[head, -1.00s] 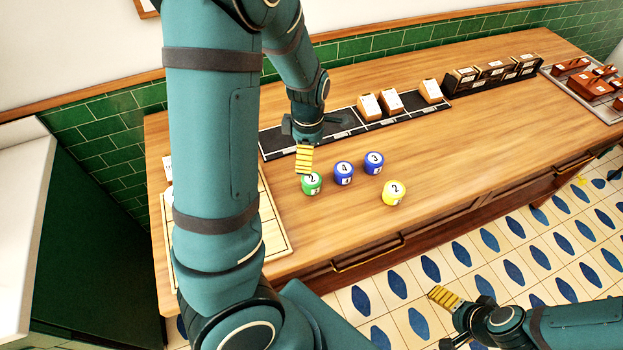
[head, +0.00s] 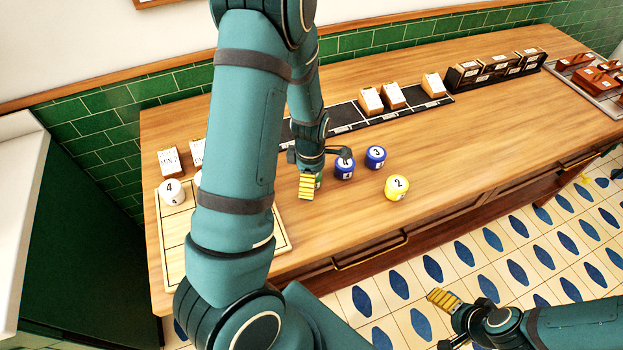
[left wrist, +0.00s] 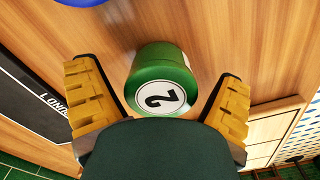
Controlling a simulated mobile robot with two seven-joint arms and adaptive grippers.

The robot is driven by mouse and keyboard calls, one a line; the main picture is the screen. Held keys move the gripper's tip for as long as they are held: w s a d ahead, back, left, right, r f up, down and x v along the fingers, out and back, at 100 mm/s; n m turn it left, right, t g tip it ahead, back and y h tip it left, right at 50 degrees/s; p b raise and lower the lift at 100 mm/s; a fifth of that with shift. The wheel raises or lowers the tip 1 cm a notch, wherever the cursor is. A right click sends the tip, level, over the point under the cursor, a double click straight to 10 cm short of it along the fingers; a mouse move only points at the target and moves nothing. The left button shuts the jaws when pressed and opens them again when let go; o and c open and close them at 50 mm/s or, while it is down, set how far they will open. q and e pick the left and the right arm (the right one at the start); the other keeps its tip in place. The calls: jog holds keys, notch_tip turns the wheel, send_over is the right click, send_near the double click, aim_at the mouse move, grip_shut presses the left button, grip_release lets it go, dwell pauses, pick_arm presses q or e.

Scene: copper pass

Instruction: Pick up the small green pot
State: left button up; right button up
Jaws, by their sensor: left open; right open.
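The small green pot (left wrist: 160,82), with a 2 on its white lid, is between the open yellow-padded fingers of my left gripper (head: 322,172) in the left wrist view. Gaps show on both sides of it, so the fingers are not closed on it. In the head view the left gripper is over the pot and hides nearly all of it. My right gripper (head: 450,319) is open and empty, low at the right, away from the counter.
Blue pots marked 4 (head: 344,170) and 3 (head: 376,157) stand close right of the left gripper. A yellow pot (head: 397,187) stands nearer the front edge. A white pot (head: 171,192) is on the board (head: 175,256) at left.

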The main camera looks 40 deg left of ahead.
pick_arm(q)
jog(key=c, duration=1.4)
jog(key=shift+o, duration=0.2)
jog(key=shift+r, duration=0.1)
